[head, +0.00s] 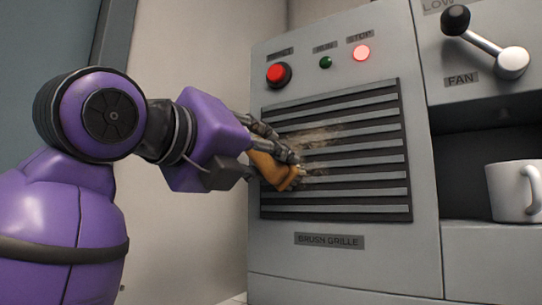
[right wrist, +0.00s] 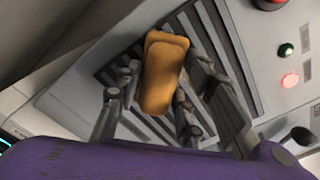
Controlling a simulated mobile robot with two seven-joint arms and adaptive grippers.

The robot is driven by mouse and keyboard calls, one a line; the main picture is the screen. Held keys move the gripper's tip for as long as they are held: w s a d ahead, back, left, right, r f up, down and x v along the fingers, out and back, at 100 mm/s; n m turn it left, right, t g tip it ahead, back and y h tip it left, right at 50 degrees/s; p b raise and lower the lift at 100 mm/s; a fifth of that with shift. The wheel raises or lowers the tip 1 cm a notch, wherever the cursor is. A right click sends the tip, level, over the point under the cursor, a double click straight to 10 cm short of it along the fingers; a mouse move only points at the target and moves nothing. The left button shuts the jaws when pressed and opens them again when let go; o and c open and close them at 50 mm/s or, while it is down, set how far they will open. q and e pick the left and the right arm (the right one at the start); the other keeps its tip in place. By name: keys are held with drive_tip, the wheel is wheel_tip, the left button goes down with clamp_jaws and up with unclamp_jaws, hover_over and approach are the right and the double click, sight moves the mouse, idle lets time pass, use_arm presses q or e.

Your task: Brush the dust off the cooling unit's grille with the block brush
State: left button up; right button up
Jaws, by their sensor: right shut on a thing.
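The cooling unit's slatted grille (head: 380,150) is on the front of a grey panel, and it also shows in the right wrist view (right wrist: 197,25). A brownish dust patch (head: 322,136) lies across its upper middle slats. My right gripper (head: 295,165) is at the left half of the grille, just below and left of the dust. It is shut on the tan block brush (head: 266,168). In the right wrist view the brush (right wrist: 163,75) sits between the fingers, over the grille. Whether its bristles touch the slats is hidden. My left gripper is not in view.
A red button (head: 278,74), a green light (head: 325,62) and a lit red light (head: 361,53) sit above the grille. A "BRUSH GRILLE" label (head: 329,240) is below. A fan lever (head: 485,42) is at upper right. A white mug (head: 512,192) stands in the recess at right.

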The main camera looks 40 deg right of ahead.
drive_tip(key=shift+r, duration=0.75)
drive_tip(key=shift+s+d, duration=0.75)
drive_tip(key=shift+s, duration=1.05)
drive_tip(key=shift+s+d, duration=0.7)
drive_tip(key=shift+s, duration=1.05)
drive_tip(key=shift+s+d, duration=0.75)
drive_tip(key=shift+s, duration=1.05)
drive_tip(key=shift+r, duration=0.7)
drive_tip(key=shift+w+a, duration=0.7)
drive_tip(key=shift+w, duration=1.1)
drive_tip(key=shift+w+a, duration=0.75)
drive_tip(key=shift+w, duration=1)
drive_tip(key=shift+w+a, duration=0.7)
drive_tip(key=shift+w, duration=1.1)
drive_tip(key=shift+a, duration=0.1)
drive_tip(key=shift+v, duration=2.85)
